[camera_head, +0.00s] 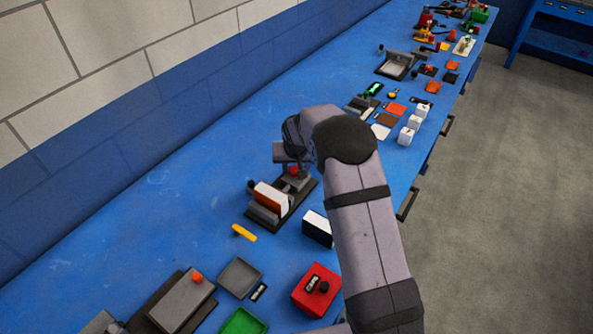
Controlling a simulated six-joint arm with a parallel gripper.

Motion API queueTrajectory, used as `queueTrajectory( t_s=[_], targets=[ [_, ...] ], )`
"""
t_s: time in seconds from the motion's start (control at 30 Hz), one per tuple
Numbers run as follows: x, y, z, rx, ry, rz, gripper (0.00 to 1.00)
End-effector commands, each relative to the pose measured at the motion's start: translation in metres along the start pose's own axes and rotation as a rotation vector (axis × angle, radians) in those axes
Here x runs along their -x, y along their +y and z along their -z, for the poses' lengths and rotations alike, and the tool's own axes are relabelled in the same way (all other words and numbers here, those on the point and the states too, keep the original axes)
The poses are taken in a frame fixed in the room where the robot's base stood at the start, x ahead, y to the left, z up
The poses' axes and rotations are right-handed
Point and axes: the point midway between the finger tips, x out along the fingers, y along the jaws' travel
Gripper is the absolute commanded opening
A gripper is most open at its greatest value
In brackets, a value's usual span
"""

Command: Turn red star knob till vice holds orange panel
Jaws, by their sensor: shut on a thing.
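The vice (262,213) stands on the blue bench near the middle of the camera_head view, with a dark base and grey jaws. The orange panel (268,196) stands upright in it, with a white layer along its right side. I cannot tell whether the jaws press on it. The red star knob (294,171) is at the far end of the vice and shows only as a small red patch. My gripper (291,160) is over that end, shut on the red star knob; its fingers are mostly hidden by my wrist.
A black-and-white block (317,229) stands right of the vice, and a yellow piece (243,232) lies in front. A red box (316,290), grey tray (240,277) and green tray (243,322) are nearer. White cubes (406,135) stand beyond my arm. The bench left of the vice is clear.

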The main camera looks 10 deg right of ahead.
Motion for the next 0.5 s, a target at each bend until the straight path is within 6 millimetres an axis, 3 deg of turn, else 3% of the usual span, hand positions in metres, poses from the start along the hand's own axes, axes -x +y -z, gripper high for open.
queueTrajectory(
  t_s=[0.5],
  targets=[
    [-0.0045, -0.0055, 0.0005, -0.423, 0.004, -0.176, 0.16]
  ],
)
